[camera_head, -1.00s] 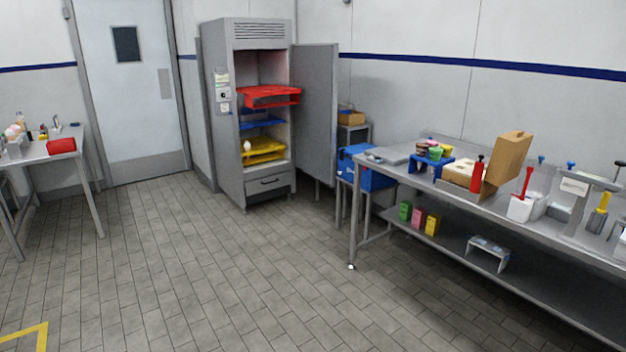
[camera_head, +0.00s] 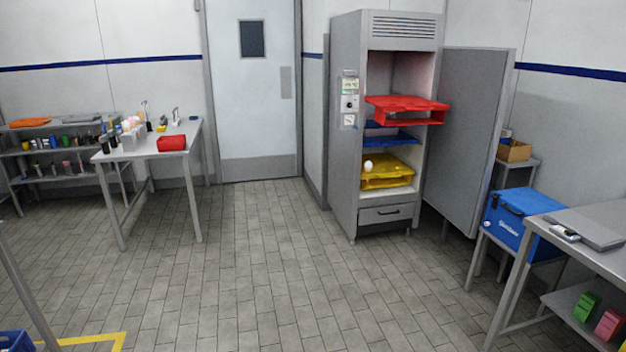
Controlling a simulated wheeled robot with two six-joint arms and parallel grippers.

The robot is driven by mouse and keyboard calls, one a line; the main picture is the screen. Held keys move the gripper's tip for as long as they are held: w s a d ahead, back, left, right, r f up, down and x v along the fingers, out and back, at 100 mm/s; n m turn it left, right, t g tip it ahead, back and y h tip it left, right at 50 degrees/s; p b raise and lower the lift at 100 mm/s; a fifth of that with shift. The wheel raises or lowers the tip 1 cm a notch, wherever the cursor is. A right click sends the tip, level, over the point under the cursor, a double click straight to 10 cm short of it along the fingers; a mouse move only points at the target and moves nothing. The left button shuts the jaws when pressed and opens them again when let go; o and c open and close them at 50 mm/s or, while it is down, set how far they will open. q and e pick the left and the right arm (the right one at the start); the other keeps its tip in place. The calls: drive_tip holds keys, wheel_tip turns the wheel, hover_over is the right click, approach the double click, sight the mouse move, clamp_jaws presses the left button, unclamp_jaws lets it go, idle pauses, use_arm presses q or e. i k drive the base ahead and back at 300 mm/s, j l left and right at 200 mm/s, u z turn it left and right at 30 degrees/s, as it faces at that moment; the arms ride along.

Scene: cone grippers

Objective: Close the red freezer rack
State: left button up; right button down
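The grey upright freezer (camera_head: 346,160) stands against the back wall, right of the door, with its own door (camera_head: 465,135) swung wide open to the right. The red rack (camera_head: 408,105) is the top one inside and sticks out well past the front of the cabinet. Below it, a blue rack (camera_head: 391,139) sits further in. A yellow rack (camera_head: 388,178) is lowest, with a small white round object (camera_head: 368,165) at its left. Neither of my grippers is in view.
Open tiled floor (camera_head: 260,270) lies before the freezer. A blue box (camera_head: 515,220) on a stand and a metal table (camera_head: 595,225) stand at the right. Another table (camera_head: 135,152) with a red box (camera_head: 171,143) and shelves (camera_head: 50,150) are at the left.

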sight(400, 109)
drive_tip(key=i+l+z, duration=0.15)
drive_tip(key=i+z, duration=0.2)
drive_tip(key=i, duration=0.25)
drive_tip(key=i+z, duration=0.3)
drive_tip(key=i, duration=0.3)
drive_tip(key=i+j+z, duration=0.35)
drive_tip(key=i, duration=0.25)
drive_tip(key=l, duration=0.1)
